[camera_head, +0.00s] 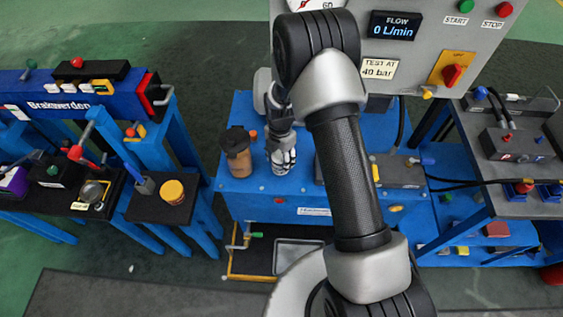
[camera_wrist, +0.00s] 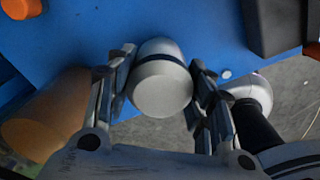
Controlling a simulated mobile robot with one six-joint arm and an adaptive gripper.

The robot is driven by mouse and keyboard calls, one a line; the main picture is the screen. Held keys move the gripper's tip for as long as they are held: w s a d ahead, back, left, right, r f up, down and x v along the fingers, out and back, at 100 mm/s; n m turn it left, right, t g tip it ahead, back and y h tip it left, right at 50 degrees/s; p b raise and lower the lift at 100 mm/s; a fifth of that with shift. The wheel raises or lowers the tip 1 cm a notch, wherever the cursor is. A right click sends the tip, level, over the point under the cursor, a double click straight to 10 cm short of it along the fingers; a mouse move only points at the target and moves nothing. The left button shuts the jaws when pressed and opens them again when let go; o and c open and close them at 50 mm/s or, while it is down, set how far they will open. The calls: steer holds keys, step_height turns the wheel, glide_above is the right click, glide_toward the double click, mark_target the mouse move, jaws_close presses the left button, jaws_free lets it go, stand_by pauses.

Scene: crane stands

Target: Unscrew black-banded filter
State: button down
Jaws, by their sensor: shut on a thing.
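The black-banded filter (camera_wrist: 160,88) is a pale grey, rounded canister with a thin dark band near its far end. In the wrist view it sits between the two fingers of my gripper (camera_wrist: 158,90), which is shut on its sides. In the head view my gripper (camera_head: 283,158) points down at the blue stand (camera_head: 260,202), and its fingers and wrist hide most of the filter. I cannot tell whether the filter is still threaded to anything.
A brown cylinder with a dark top (camera_head: 237,158) stands close left of my gripper; it shows as an orange-brown shape in the wrist view (camera_wrist: 45,115). The grey panel (camera_head: 440,65) reads 0 L/min.

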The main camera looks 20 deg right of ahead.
steer(key=n, duration=0.2)
steer(key=shift+n, duration=0.4)
steer(key=c, duration=0.7)
jaws_free()
steer(key=shift+c, duration=0.7)
